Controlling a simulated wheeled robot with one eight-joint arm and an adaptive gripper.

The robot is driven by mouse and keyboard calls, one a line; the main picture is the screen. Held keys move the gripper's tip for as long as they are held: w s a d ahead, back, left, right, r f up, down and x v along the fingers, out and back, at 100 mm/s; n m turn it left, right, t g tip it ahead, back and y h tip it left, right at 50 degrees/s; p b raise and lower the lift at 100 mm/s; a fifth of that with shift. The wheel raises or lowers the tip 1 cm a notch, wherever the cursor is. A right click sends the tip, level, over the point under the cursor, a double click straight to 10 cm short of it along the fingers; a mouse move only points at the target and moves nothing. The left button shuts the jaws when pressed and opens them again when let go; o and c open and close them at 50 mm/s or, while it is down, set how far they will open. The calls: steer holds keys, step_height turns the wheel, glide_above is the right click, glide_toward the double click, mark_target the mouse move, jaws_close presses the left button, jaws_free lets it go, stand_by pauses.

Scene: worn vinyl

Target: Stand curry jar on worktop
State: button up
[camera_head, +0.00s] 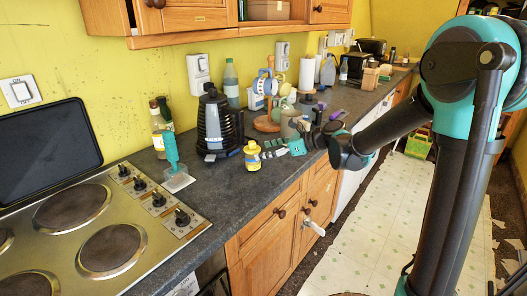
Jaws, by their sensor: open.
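The curry jar, which I take to be the small yellow container with a dark label band (252,158), stands upright on the dark grey worktop (222,188), close to the front edge. My arm reaches in from the right. My gripper (268,151) is open just to the right of the jar, with its grey and teal fingers pointing left towards it. The gap between fingers and jar is too small to judge, so I cannot tell whether they touch.
A dark kettle-like appliance (212,122) stands behind the jar. A teal brush-like item (173,152) and bottles stand to the left, beside the steel hob (108,222). Crowded kitchenware lies behind my gripper. The worktop left of the jar is clear. Wooden cupboards (268,245) are below.

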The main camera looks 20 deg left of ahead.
steer(key=shift+v, duration=1.15)
steer(key=shift+d, duration=0.15)
steer(key=v, duration=1.1)
steer(key=shift+d+r, duration=0.2)
steer(key=shift+d, duration=0.15)
steer(key=s+d+f+n+t+h, duration=0.1)
steer(key=s+d+f+n+h, duration=0.3)
steer(key=d, duration=0.5)
steer(key=s+d+f+n+t+h, duration=0.1)
steer(key=s+d+f+n+h, duration=0.4)
steer(key=f, duration=0.6)
steer(key=s+d+f+n+t+h, duration=0.1)
steer(key=s+d+f+n+h, duration=0.3)
steer(key=d, duration=0.9)
steer(key=s+f+n, duration=0.3)
steer(key=s+n, duration=0.1)
steer(key=n, duration=0.1)
steer(key=shift+f+n, duration=0.2)
steer(key=shift+n, duration=0.2)
steer(key=shift+s, duration=0.1)
